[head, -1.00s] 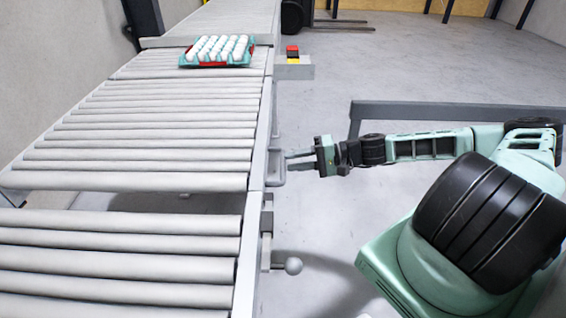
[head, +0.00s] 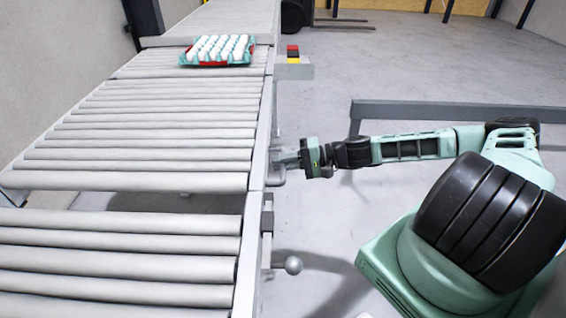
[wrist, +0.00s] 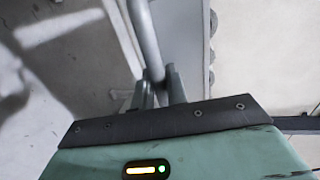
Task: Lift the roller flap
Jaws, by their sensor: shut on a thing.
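The roller flap (head: 140,155) is the section of grey rollers in the middle of the conveyor in the head view. A dark gap separates its front edge from the nearer rollers. A grey handle (head: 276,180) sticks out from its right side rail. My gripper (head: 284,160) reaches in from the right and is shut on this handle. In the wrist view, my fingers (wrist: 158,88) close around the lower end of the grey handle bar (wrist: 145,38). The exact contact is partly hidden by the fingers.
A tray of white eggs (head: 217,64) sits on the far rollers. A box with red and yellow buttons (head: 293,62) is on the right side rail. A lever with a ball knob (head: 292,265) sticks out below the handle. A grey floor barrier (head: 450,111) stands behind my arm.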

